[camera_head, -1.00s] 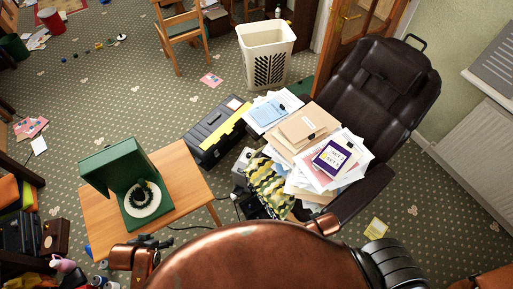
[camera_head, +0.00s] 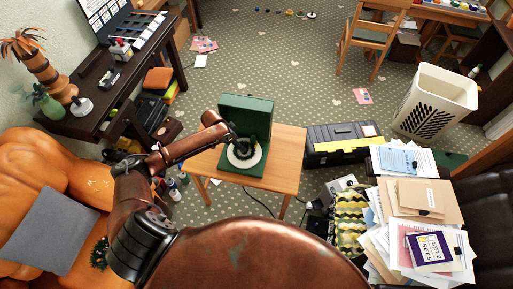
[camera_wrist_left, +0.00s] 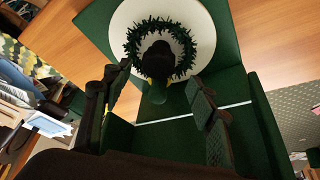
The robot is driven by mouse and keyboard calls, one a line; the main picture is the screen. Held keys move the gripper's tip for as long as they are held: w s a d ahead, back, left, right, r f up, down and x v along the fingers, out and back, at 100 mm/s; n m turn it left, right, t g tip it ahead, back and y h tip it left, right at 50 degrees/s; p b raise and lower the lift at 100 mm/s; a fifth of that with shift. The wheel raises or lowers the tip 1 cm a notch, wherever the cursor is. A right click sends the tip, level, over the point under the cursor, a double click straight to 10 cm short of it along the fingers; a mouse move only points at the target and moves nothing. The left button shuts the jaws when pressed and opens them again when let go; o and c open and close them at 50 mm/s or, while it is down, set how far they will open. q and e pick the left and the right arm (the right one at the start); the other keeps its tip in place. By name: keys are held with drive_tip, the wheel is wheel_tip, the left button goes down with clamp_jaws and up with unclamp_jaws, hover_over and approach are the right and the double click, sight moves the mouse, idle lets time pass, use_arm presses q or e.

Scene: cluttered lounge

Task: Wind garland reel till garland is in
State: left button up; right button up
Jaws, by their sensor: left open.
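The garland reel is a white disc (camera_head: 259,160) with a dark green garland ring around it, on the base of an open green box (camera_head: 256,110) on a small wooden table. The wrist view shows the white disc (camera_wrist_left: 203,30), the garland (camera_wrist_left: 133,45) and a dark knob (camera_wrist_left: 159,58) at the centre. My left gripper (camera_head: 238,147) reaches over the reel and covers part of it. In the wrist view its two fingers (camera_wrist_left: 162,95) are apart, one on each side below the knob, with nothing clearly held between them. My right gripper is not in view.
The wooden table (camera_head: 287,150) has bare wood to the reel's right. A black and yellow toolbox (camera_head: 342,143) stands beyond it, papers (camera_head: 415,215) are heaped at right, and an orange sofa (camera_head: 40,175) is at left. A small leafy green thing (camera_head: 100,253) lies on the sofa.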

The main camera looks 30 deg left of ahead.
use_arm(q)
drive_tip(key=b+x, duration=0.1)
drive_tip(key=x, duration=0.6)
drive_tip(key=shift+s+f, duration=0.1)
drive_tip(key=shift+f, duration=0.1)
clamp_jaws()
idle(0.5)
